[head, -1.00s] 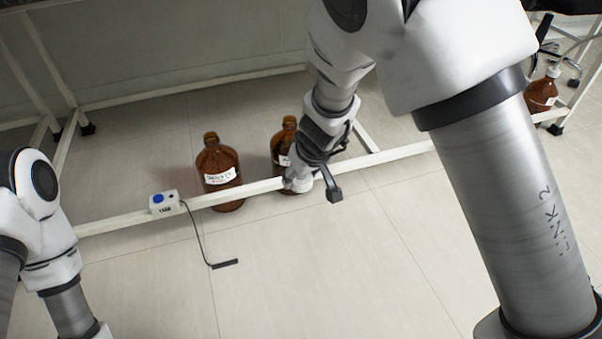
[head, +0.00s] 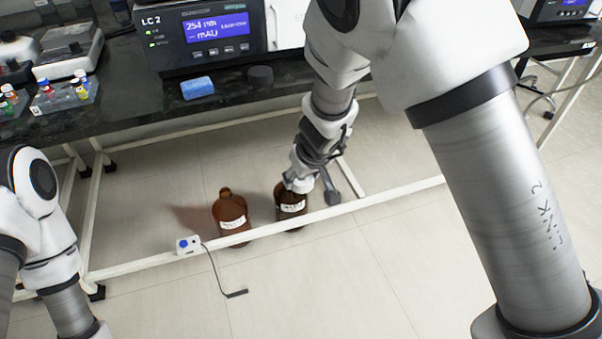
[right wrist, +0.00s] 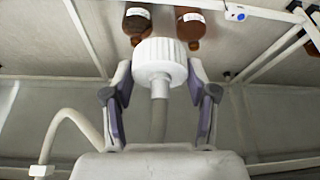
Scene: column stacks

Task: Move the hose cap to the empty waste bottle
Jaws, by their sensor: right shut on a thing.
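The hose cap (right wrist: 160,62) is a ribbed white cap with a grey hose running from it. My right gripper (right wrist: 158,85) is shut on it, one finger on each side. In the head view my right gripper (head: 299,182) is in front of the neck of the right brown bottle (head: 291,205), hiding its top. A second brown bottle (head: 230,214) stands upright to its left, with its neck bare. Both have white labels, too small to read. Both also show at the top of the right wrist view. My left gripper is out of view.
The bottles stand on the floor behind a low white frame bar (head: 335,210). A small box with a blue button (head: 188,245) sits on the bar, its cable hanging down. The black bench top (head: 120,100) carries an instrument (head: 215,40) and a blue sponge (head: 197,88).

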